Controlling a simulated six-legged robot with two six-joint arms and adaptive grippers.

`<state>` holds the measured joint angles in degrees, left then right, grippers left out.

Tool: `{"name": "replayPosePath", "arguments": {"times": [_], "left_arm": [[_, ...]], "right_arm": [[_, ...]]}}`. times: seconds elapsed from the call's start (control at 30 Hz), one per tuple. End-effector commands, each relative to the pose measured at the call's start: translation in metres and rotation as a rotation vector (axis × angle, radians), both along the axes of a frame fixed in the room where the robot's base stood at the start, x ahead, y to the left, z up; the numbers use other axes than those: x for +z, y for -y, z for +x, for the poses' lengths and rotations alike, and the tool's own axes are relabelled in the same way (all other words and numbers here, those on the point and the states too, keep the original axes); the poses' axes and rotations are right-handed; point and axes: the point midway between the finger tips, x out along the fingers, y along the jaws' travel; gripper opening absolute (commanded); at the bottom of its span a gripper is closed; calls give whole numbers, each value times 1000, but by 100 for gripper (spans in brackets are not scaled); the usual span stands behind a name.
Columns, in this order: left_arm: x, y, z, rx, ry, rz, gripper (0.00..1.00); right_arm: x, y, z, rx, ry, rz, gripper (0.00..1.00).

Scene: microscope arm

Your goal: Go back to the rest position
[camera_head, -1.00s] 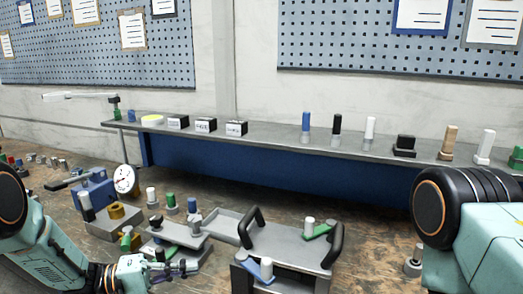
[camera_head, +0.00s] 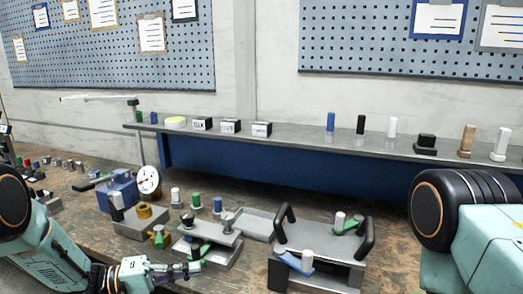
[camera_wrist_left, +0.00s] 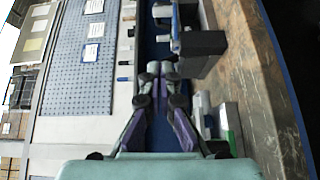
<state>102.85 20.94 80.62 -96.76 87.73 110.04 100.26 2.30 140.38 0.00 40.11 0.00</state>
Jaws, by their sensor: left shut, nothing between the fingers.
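My left gripper (camera_head: 192,268) is low in the head view, left of centre. Its fingers are together with nothing between them, in front of the grey stepped fixture (camera_head: 215,238). In the left wrist view the fingertips of the left gripper (camera_wrist_left: 160,68) also meet and hold nothing. My right arm (camera_head: 465,225) shows at the right edge of the head view; its gripper is out of the picture.
A grey stand with two black handles (camera_head: 320,240) is right of the left gripper. A round dial gauge (camera_head: 149,180) and a blue block (camera_head: 118,188) stand behind it. A long shelf (camera_head: 300,141) with small blocks and pegs runs along the wall.

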Motion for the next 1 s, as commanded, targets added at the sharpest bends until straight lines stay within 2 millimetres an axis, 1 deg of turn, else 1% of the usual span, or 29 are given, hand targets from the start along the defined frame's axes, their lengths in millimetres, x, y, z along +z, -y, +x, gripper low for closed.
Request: {"name": "replayPosePath", "arguments": {"times": [0.1,0.27,0.37,0.47,0.57,0.63,0.67,0.7,0.73,0.77,0.8,0.83,0.87,0.9,0.97,1.0], "left_arm": [[-4,1,4,17,95,47,0],[-12,-2,16,93,220,115,0],[-20,-5,23,162,288,171,0],[-32,-9,29,246,352,249,0],[-58,-14,30,340,397,373,0],[-82,-17,25,392,413,482,0],[-94,-19,21,411,413,533,0],[-111,-21,14,428,407,604,0],[-124,-23,8,436,400,659,0],[-138,-25,-1,438,388,716,0],[-157,-28,-13,436,370,793,0],[-171,-30,-25,427,352,851,0],[-185,-32,-37,415,332,909,0],[-203,-35,-55,391,302,983,0],[-228,-40,-86,343,249,1089,0],[-243,-43,-107,304,212,1152,0]], "right_arm": [[0,0,0,0,0,0,40],[0,0,0,0,0,0,40],[0,0,0,0,0,0,40],[0,0,0,0,0,0,40],[-3,0,0,0,0,0,40],[-7,0,0,0,0,0,40],[-10,0,0,0,0,0,40],[-13,0,0,0,0,0,40],[-16,0,0,0,0,0,40],[-19,0,0,0,0,0,40],[-23,0,0,0,0,0,40],[-27,0,0,0,0,0,40],[-30,0,0,0,0,0,40],[-35,0,0,0,0,0,40],[-42,0,0,0,0,0,40],[-47,0,0,0,0,0,40]]}}
